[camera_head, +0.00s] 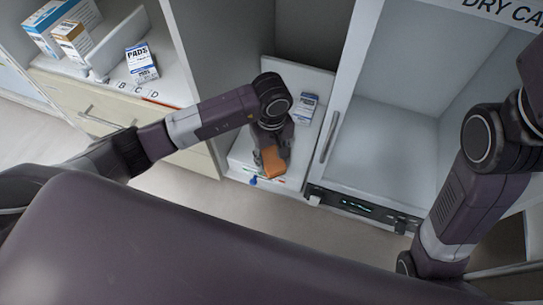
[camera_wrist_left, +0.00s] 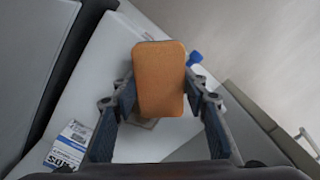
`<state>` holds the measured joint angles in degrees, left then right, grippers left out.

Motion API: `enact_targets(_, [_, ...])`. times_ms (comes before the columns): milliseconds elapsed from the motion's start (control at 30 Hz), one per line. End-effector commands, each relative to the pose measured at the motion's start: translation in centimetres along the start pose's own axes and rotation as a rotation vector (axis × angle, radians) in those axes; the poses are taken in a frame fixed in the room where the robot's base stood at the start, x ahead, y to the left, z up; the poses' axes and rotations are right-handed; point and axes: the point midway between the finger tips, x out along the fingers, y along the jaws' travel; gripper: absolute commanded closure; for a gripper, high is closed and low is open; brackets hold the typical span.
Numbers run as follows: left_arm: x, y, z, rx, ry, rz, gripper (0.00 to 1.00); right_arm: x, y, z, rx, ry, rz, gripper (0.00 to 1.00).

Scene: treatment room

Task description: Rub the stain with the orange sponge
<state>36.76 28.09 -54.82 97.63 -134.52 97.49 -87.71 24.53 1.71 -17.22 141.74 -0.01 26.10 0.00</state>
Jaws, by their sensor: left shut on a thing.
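The orange sponge (camera_head: 273,161) is held in my left gripper (camera_head: 270,150), low over the white surface (camera_head: 240,155) between the cabinets. In the left wrist view the orange sponge (camera_wrist_left: 160,78) sits between the two dark fingers of my left gripper (camera_wrist_left: 162,100), which are shut on it. A greyish patch (camera_wrist_left: 145,123), possibly the stain, shows partly from under the sponge's near end in the left wrist view; the sponge hides the rest. I cannot tell whether the sponge touches the surface. My right arm shows at the right of the head view, but its gripper is out of view.
A small labelled box (camera_head: 306,107) stands behind the gripper on the white surface. A blue item (camera_head: 253,181) lies near the front edge. A glass-fronted drying cabinet (camera_head: 330,138) stands to the right. A shelf with a PADS box (camera_head: 142,62) is at left.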

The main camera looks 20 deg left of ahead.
Motion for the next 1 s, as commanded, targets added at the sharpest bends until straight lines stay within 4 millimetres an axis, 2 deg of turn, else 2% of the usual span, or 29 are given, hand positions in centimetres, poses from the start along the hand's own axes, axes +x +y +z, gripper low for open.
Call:
enact_targets(567, [1.0,0.0,-0.1,-0.001,0.000,0.000,0.79,0.6,-0.1,-0.8,-0.002,0.029,0.000,1.00])
enact_targets(767, [1.1,1.0,-1.2,-0.001,0.003,0.001,0.79,0.1,-0.3,-1.1,-0.003,0.032,-0.005,1.00])
enact_targets(1000, [1.0,2.3,-2.6,-0.001,0.001,0.000,0.79,0.8,-0.7,-2.1,-0.010,0.064,-0.024,1.00])
